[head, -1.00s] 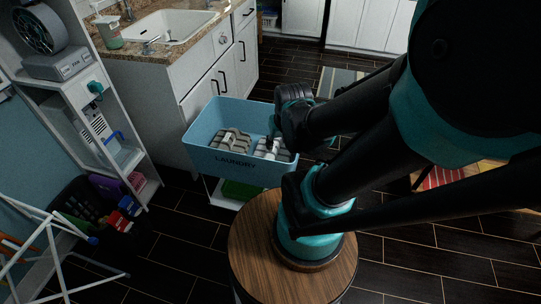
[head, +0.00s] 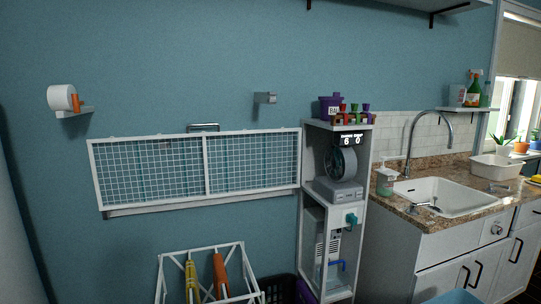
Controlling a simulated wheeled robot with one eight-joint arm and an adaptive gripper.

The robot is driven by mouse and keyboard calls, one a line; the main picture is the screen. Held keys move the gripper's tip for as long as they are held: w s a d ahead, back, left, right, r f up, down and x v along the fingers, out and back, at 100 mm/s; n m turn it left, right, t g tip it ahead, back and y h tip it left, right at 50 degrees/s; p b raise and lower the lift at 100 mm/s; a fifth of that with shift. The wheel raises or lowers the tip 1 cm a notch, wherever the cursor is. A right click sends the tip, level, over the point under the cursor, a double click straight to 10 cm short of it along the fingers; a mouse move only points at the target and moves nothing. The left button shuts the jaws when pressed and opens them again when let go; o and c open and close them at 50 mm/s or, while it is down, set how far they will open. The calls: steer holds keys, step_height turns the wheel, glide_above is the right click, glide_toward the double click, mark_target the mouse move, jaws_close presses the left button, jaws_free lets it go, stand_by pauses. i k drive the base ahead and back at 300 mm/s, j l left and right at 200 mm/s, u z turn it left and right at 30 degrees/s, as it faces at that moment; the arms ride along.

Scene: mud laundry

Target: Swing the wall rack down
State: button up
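The wall rack (head: 206,167) is a white-framed wire grid in two panels, mounted on the blue wall at the left. It looks folded up flat against the wall. A small metal handle or latch (head: 203,127) sits above the middle of its top edge. A pale bar runs along the wall under its lower edge. My gripper and arm are not in the head view now.
A white stand (head: 201,250) with orange and yellow items is below the rack. A narrow shelf unit (head: 308,235) stands close to its right end. A toilet-roll holder (head: 76,111) and a small bracket (head: 265,98) are on the wall above. The sink counter (head: 400,206) is at right.

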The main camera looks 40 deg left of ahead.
mark_target(159, 137)
steer(key=u, duration=1.4)
steer(key=i+j+u, duration=0.3)
steer(key=i, duration=0.15)
steer(key=i+j+u, duration=0.15)
steer(key=i+u, duration=0.15)
steer(key=i, duration=0.2)
